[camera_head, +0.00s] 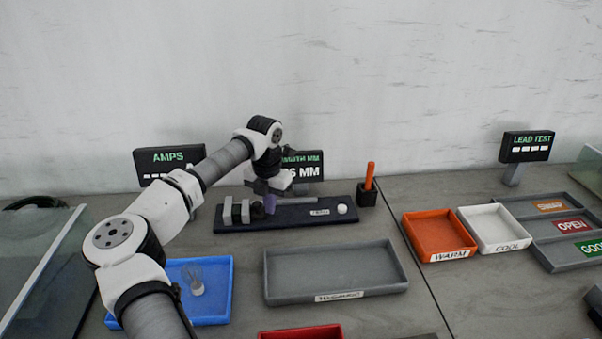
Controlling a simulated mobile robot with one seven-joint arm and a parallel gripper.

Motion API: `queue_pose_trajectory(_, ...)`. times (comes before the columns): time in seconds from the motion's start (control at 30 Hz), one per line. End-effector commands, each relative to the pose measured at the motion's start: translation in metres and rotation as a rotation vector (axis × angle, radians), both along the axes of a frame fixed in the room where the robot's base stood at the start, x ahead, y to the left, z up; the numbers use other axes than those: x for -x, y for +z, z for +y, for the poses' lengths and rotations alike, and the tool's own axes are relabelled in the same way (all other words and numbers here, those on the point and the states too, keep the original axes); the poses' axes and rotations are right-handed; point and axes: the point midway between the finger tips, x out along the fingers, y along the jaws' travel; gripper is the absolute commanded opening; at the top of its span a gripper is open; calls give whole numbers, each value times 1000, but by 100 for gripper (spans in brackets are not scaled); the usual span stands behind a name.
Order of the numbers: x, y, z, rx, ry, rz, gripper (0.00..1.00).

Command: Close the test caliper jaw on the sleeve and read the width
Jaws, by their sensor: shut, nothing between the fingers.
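The test caliper is a dark base plate (300,216) at the back middle of the table. Grey upright jaw blocks (236,212) stand at its left end, with a small dark piece (257,211) just right of them; I cannot tell whether that is the sleeve. A grey bar, a small label and a white knob (342,209) lie to the right. My gripper (269,204) points down over the plate, right beside the dark piece; contact is unclear. It is shut and empty. The width display (309,172) behind is partly hidden by my arm; "6 MM" shows.
A grey tray (335,294) lies in front of the caliper. A blue tray (221,316) with a clear bristly item is at left. An orange stick stands in a black holder (367,198) at right. Orange WARM (470,244) and white COOL (522,238) trays sit further right.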

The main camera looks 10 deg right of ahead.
Motion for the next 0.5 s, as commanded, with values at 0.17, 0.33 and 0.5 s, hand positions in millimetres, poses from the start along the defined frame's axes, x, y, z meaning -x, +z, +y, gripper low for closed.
queue_pose_trajectory(0.17, 0, 0, -7, 0, -1, 1, 0)
queue_pose_trajectory(0.33, 0, 3, -9, 1, -2, 0, 0)
queue_pose_trajectory(0.5, 0, 15, -10, 3, -3, -1, 0)
